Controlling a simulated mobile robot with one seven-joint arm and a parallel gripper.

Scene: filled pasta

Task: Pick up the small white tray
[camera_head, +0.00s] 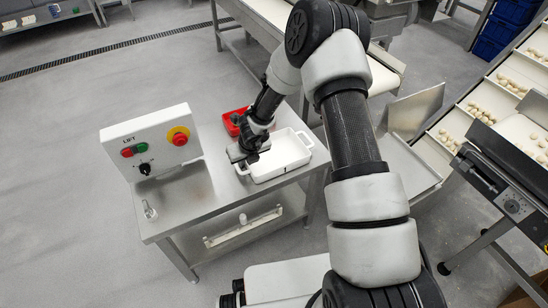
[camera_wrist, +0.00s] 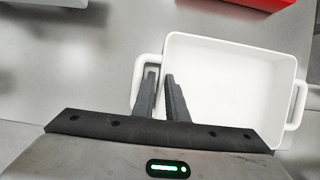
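The small white tray (camera_head: 278,158) is a shallow rectangular dish with a loop handle at each end, on the metal table. My gripper (camera_head: 246,156) is at its left end. In the wrist view the tray (camera_wrist: 230,85) fills the right half. There my gripper (camera_wrist: 161,76) has its two dark fingers close together, astride the tray's left wall by the left handle. One finger overlaps the handle opening and the other is inside the tray. The narrow gap matches the wall's thickness, so it looks shut on it. The fingers hide part of the handle.
A red tray (camera_head: 234,121) lies behind the white one. A control box (camera_head: 151,143) with coloured buttons stands at the table's left. A small clear object (camera_head: 149,210) is on the table's front left corner. Conveyors with pasta (camera_head: 494,101) are at the right.

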